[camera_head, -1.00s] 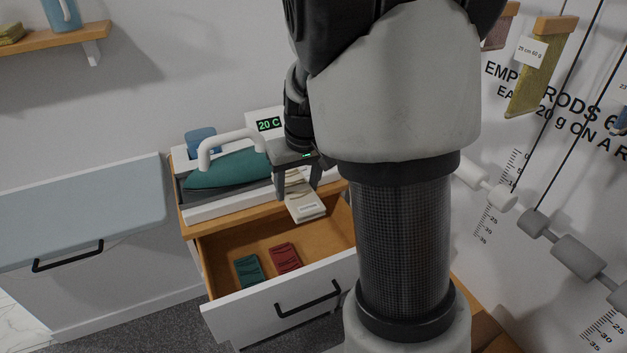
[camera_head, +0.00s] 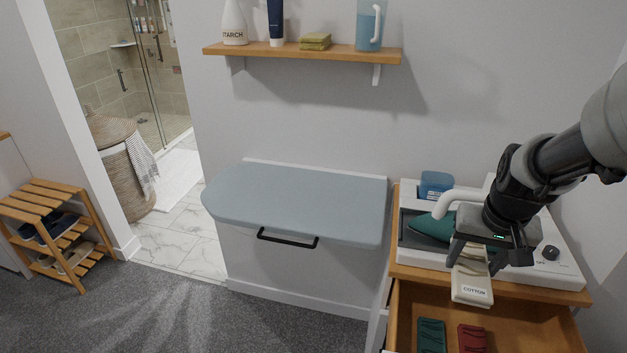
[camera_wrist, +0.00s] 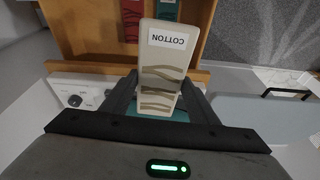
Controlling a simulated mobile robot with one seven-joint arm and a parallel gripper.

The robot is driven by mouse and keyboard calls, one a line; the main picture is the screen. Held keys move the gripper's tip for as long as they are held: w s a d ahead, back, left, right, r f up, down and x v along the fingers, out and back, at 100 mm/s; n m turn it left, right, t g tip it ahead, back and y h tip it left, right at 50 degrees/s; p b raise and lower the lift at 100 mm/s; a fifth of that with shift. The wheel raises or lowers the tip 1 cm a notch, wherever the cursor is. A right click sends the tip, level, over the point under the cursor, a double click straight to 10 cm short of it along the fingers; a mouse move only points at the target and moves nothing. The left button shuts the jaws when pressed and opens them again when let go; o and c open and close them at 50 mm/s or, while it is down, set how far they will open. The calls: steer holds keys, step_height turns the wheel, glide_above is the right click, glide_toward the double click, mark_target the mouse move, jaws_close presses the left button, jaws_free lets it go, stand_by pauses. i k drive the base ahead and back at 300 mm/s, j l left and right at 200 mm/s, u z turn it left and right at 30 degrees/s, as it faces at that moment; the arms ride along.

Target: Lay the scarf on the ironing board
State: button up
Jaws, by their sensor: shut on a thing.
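A folded cream scarf (camera_head: 472,288) with brown wavy stripes and a COTTON label hangs from my gripper (camera_head: 474,257). The gripper is shut on it, above the back edge of the open drawer and in front of the iron. In the wrist view the scarf (camera_wrist: 161,62) lies between the two fingers of my gripper (camera_wrist: 160,88). The ironing board (camera_head: 300,203) is a flat blue-grey padded top with a bare surface, left of my gripper. Part of the board (camera_wrist: 260,112) shows at the right in the wrist view.
The open drawer (camera_head: 409,310) holds a green folded piece (camera_head: 431,335) and a red one (camera_head: 472,339). A teal iron with a white handle (camera_head: 458,197) sits on the station behind my gripper. A wall shelf (camera_head: 300,53) hangs above the board. Floor in front is clear.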

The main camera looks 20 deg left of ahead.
mark_target(290, 199)
steer(key=i+j+z, duration=0.1)
steer(key=j, duration=0.45)
steer(key=i+j+z, duration=0.1)
steer(key=j, duration=0.5)
steer(key=i+j+z, duration=0.1)
steer(key=j, duration=0.45)
steer(key=i+j+z, duration=0.1)
steer(key=j, duration=0.5)
